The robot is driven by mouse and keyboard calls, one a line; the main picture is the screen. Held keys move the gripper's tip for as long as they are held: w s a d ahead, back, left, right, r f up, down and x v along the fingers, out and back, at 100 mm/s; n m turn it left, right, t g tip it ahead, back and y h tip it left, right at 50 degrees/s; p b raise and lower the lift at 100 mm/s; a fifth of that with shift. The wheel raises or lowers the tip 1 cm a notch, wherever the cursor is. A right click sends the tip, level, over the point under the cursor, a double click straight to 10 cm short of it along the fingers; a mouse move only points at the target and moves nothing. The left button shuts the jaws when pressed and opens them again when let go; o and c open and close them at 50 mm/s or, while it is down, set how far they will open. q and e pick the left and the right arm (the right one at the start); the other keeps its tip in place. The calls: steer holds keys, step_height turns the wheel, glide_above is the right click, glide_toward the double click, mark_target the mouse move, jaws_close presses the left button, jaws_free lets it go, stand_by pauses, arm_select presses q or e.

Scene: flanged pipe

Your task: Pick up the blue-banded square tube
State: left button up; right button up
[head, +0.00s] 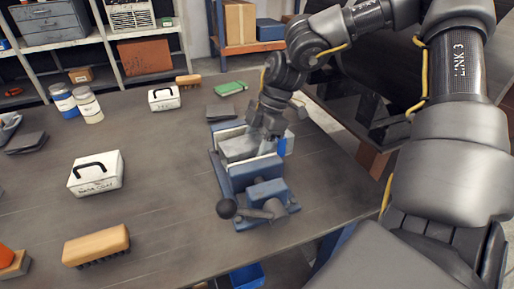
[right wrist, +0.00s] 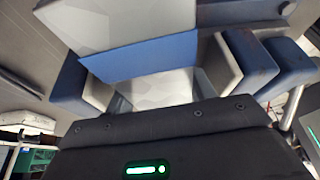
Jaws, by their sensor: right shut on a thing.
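The square tube (head: 240,148) is light grey with a blue band near its right end in the head view. It lies between the pale-faced jaws of a blue vise (head: 243,177); I cannot tell whether it touches them. My right gripper (head: 270,130) comes down from above and is shut on the tube near the band. In the right wrist view the grey tube (right wrist: 95,25) and its blue band fill the upper middle, with vise jaws on either side. My left gripper is not in view.
The vise handle with its black knob (head: 227,208) sticks out toward the front. White cases (head: 96,180), a brush (head: 96,246), jars (head: 88,105) and a green sponge (head: 231,88) stand on the workbench. The bench's right edge is close to the vise.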

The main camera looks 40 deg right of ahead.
mark_target(254, 140)
steer(key=shift+r, duration=0.15)
